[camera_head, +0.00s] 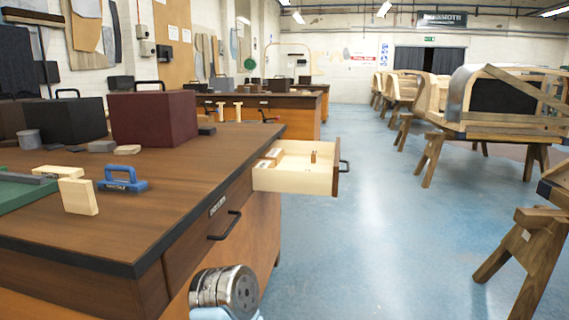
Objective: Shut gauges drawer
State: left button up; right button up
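One drawer (294,178) of the wooden workbench stands pulled out to the right at the bench's far end. It is pale wood inside, with a dark handle (345,167) on its front. A few small wooden pieces (271,157) lie in it. A nearer drawer (207,232) in the same bench is shut, with a dark bar handle and a small label too small to read. Neither gripper shows; a silver, round joint that looks like part of my arm is at the bottom, in front of the bench.
The blue floor (375,235) right of the open drawer is clear. Wooden trestles (530,250) and bodyframes stand at the right.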

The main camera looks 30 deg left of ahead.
aim_at(281, 168)
jog(key=i+l+u, duration=0.15)
jog(key=l+u, duration=0.35)
jog(key=l, duration=0.3)
jog(key=l+u, duration=0.5)
jog(key=l, duration=0.25)
